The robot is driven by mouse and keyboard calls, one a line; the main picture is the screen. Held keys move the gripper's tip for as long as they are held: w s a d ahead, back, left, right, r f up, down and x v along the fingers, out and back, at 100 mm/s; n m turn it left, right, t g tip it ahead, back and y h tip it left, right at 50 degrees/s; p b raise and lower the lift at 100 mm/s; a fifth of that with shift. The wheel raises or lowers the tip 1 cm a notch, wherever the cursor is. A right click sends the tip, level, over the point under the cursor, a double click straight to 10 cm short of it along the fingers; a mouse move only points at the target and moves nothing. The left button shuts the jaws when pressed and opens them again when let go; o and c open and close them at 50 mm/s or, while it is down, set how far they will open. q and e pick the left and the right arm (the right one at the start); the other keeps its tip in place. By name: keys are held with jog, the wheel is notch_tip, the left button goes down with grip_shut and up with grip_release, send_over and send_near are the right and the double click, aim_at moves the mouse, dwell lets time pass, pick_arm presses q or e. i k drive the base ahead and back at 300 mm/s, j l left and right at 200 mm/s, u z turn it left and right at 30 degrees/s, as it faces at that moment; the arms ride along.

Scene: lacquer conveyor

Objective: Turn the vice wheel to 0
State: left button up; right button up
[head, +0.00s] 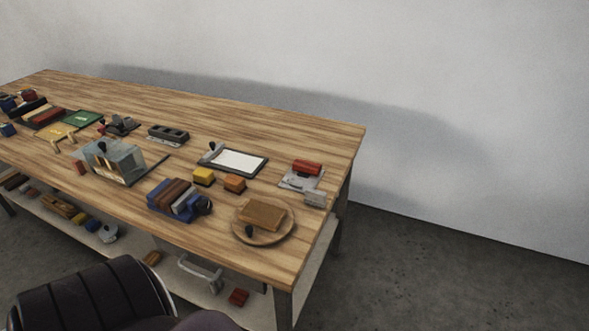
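A small blue vice (158,202) stands near the front edge of the table, right of the middle. A brown block and a grey plate sit across its top. A dark round part at its right end looks like the vice wheel (203,205). Any numbers or marker on the wheel are too small to read. Neither of my grippers shows in the head view, so nothing is seen touching the vice.
The wooden table (300,124) has a bare back strip. Right of the vice is a round board (284,232) with a brown block. Yellow (204,177) and orange (235,183) blocks sit behind. A clear box (126,158) stands to the left. A lower shelf holds several items.

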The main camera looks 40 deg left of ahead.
aim_at(204, 207)
jog(key=i+l+z, duration=0.25)
jog(key=i+l, duration=0.35)
jog(key=i, duration=0.15)
jog(key=i+u, duration=0.3)
jog(key=u, duration=0.15)
jog(key=i+u, duration=0.25)
jog(key=u, duration=0.15)
jog(key=i+l+u, duration=0.2)
jog(key=u, duration=0.25)
jog(key=i+u, duration=0.15)
jog(key=u, duration=0.25)
jog(key=i+l+u, duration=0.15)
jog(key=u, duration=0.25)
jog(key=i+l+u, duration=0.15)
jog(key=u, duration=0.3)
jog(key=i+l+u, duration=0.15)
jog(key=u, duration=0.25)
jog(key=i+l+u, duration=0.1)
jog(key=l+u, duration=0.15)
jog(key=u, duration=0.15)
